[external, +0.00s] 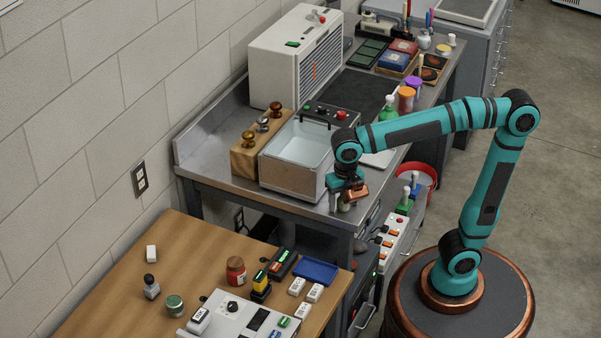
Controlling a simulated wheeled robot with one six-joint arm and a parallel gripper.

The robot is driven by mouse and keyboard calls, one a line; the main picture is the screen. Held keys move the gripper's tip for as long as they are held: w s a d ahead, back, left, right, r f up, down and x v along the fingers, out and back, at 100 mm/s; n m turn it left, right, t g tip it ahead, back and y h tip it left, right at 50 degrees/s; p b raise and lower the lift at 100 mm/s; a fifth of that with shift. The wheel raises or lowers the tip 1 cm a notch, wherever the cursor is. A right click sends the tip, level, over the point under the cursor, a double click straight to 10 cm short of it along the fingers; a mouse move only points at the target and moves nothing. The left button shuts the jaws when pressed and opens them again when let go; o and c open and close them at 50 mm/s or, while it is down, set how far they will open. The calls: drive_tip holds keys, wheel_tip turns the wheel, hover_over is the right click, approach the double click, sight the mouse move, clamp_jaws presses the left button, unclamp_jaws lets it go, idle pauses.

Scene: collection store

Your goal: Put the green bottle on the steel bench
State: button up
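A green bottle (387,110) with a pale top stands on the steel bench (225,150), partly hidden behind my arm. Another small green item with a white top (404,203), perhaps also a bottle, stands lower down beside the bench, next to a blue one. My gripper (343,205) points down at the bench's front edge, right of the water basin. It is apart from both green items. A pale shape shows at its fingertips; I cannot tell whether it is a finger or a held thing.
The water basin (297,150), a wooden stamp block (243,158) and a white cabinet (290,65) crowd the bench. A dark mat (352,92) lies mostly bare behind the basin. A red bucket (428,172) stands right of the bench. A wooden table (190,245) holds small items.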

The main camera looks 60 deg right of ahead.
drive_tip(key=shift+r, duration=0.1)
wheel_tip(320, 180, up, 12)
drive_tip(key=shift+r, duration=0.1)
idle(0.4)
drive_tip(key=w+d+r+m+t+y, duration=0.1)
drive_tip(key=d+r+m+t+y, duration=0.1)
drive_tip(key=d+m+t, duration=0.95)
drive_tip(key=s+d+r+m+t+h, duration=0.1)
drive_tip(key=s+d+r+m+t, duration=0.1)
drive_tip(key=d+m, duration=0.4)
drive_tip(key=s+d+r+m+t+h, duration=0.1)
drive_tip(key=s+d+m+t, duration=0.3)
drive_tip(key=m, duration=0.6)
drive_tip(key=shift+s+d+r, duration=0.25)
drive_tip(key=shift+d+r, duration=0.35)
drive_tip(key=shift+d, duration=0.35)
drive_tip(key=shift+m, duration=0.25)
